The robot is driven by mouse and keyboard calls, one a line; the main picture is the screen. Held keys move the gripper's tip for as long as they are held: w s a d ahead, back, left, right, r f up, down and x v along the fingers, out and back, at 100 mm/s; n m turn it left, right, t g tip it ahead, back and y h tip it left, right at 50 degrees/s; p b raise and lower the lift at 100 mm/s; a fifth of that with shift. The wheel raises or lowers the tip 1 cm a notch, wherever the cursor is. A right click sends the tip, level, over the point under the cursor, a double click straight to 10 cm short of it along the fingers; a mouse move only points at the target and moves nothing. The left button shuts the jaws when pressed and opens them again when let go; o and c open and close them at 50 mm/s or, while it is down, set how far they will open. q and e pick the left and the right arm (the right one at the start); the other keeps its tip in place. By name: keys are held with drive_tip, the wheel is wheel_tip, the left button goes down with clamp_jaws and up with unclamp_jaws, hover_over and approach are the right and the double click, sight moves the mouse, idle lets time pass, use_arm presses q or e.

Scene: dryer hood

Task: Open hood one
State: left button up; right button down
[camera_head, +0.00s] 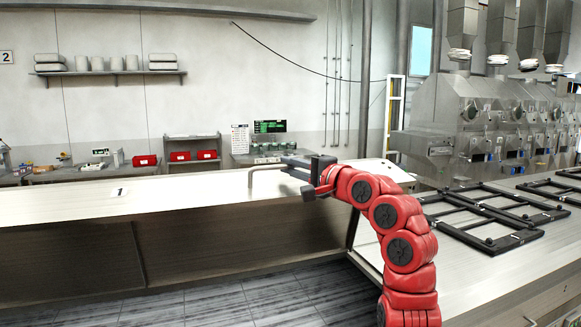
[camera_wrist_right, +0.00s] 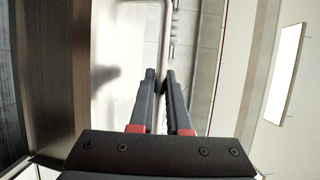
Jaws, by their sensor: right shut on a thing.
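Hood one is the long pale metal hood (camera_head: 190,192) marked with a "1" label (camera_head: 119,191), across the left and middle of the head view. Its top looks low and nearly flat. A grey bar handle (camera_head: 265,169) rises near its right end. My right gripper (camera_head: 300,168) reaches in from the right and is shut on the handle. In the right wrist view the handle (camera_wrist_right: 164,35) runs down to between the two dark fingers (camera_wrist_right: 161,78) of that gripper. The exact contact is partly hidden by the fingers. My left gripper is not in view.
Black frames (camera_head: 490,215) lie on a metal surface at the right. Grey machines with ducts (camera_head: 480,120) stand behind them. Red bins (camera_head: 180,156) and a small screen (camera_head: 270,126) are at the back wall. Open floor (camera_head: 250,300) lies in front of the hood.

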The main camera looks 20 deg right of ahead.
drive_tip(key=shift+s+f+b, duration=0.15)
drive_tip(key=shift+f+b, duration=0.15)
drive_tip(key=shift+f, duration=0.1)
drive_tip(key=s+f+t+b, duration=0.1)
drive_tip(key=s+f+b, duration=0.3)
drive_tip(key=s+b, duration=0.1)
drive_tip(key=shift+s+d+n+y, duration=0.15)
drive_tip(key=shift+s+n+y, duration=0.15)
drive_tip(key=shift+s, duration=0.1)
drive_tip(key=c, duration=0.9)
unclamp_jaws()
drive_tip(key=shift+w+r, duration=0.1)
drive_tip(key=shift+f+b+v, duration=0.15)
drive_tip(key=shift+b+v, duration=1.3)
drive_tip(key=shift+v, duration=2.9)
drive_tip(key=shift+f+b+v, duration=0.15)
drive_tip(key=shift+b+v, duration=1.25)
drive_tip(key=shift+v, duration=2.95)
